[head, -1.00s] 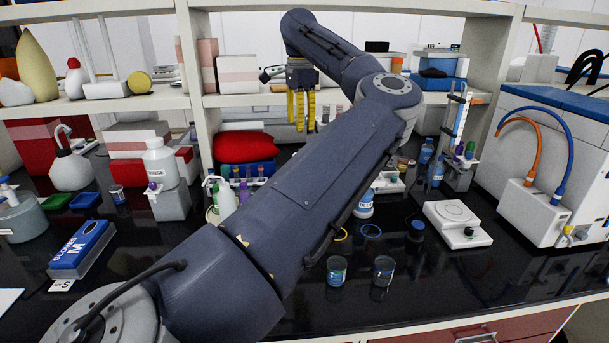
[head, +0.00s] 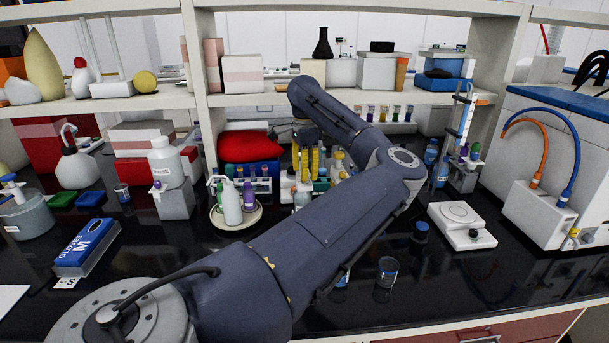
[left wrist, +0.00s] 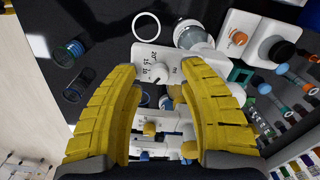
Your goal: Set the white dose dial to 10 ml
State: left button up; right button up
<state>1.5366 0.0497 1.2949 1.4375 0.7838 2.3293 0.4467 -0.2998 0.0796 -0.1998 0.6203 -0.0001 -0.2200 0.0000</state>
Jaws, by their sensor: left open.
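The white dose dial (left wrist: 160,74) shows in the left wrist view on a pale plate with a printed scale (left wrist: 147,60), on which 20, 15 and 10 seem legible. Its pointer setting is too small to read. My left gripper (head: 305,177) has its yellow fingers apart and pointing down at the back of the bench, right of the purple-capped tubes. In the left wrist view the open fingers (left wrist: 160,70) frame the dial, one to each side, with nothing held. I cannot make out the dial in the head view. My right gripper is not in view.
A spray bottle (head: 232,203) on a round dish stands left of the gripper. A tube rack (head: 262,185) and red bag (head: 250,147) lie behind. A white scale (head: 461,225) is at the right. The upper shelf (head: 270,98) runs above; the front black bench is mostly clear.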

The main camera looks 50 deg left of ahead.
pick_arm(q)
jog(key=shift+f, duration=0.55)
jog(key=shift+c, duration=0.3)
